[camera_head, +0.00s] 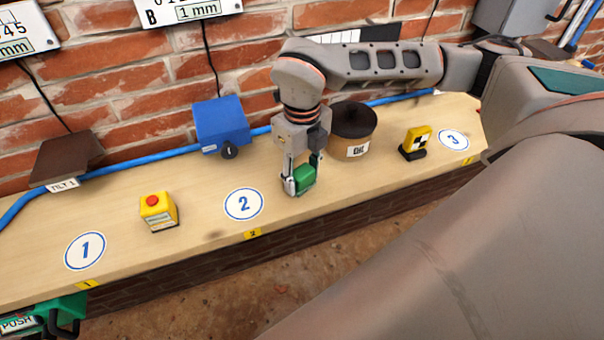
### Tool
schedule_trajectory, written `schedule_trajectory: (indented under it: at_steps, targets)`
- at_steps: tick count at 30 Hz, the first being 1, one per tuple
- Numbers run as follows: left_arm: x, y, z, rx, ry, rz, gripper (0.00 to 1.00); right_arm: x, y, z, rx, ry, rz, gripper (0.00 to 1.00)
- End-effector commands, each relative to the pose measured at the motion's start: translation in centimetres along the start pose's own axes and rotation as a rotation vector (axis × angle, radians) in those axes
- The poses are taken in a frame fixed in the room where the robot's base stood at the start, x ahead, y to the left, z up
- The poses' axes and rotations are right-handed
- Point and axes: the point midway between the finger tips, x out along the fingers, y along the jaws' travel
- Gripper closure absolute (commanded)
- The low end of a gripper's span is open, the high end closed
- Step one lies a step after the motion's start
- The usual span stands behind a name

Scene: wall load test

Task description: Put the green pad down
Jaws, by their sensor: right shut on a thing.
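The green pad (306,179) is a small green block between the fingers of my right gripper (301,176). The gripper points down and is shut on the pad. The pad is low over the wooden bench (195,233), right of the number 2 disc (244,204). I cannot tell whether its underside touches the bench. The fingers hide part of the pad. My left gripper is not in view.
A dark round canister (353,132) stands close right of my gripper. A blue box (221,125) is behind left, and a yellow button box (158,211) further left. A yellow marker block (415,142) stands near disc 3 (453,140). A green PUSH device (50,311) is at the front left.

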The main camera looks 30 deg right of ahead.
Motion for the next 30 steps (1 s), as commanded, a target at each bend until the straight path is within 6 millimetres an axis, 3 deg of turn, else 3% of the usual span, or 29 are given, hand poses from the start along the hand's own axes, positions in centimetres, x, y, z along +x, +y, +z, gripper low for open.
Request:
schedule_trajectory:
  at_steps: [6,7,9,22,30]
  targets:
    - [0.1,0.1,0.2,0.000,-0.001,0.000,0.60,0.4,0.0,0.0,-0.001,0.001,0.000,0.76]
    - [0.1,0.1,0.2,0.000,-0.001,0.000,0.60,0.4,0.0,0.0,-0.001,0.001,0.000,0.56]
    - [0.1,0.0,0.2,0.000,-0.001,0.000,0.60,0.3,0.0,0.0,-0.001,0.000,0.000,0.42]
    - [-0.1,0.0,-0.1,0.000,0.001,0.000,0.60,-0.4,0.0,0.0,-0.001,-0.002,0.000,0.42]
    - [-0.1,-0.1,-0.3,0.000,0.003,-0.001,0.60,-5.1,0.0,0.1,-0.002,-0.005,0.000,0.42]
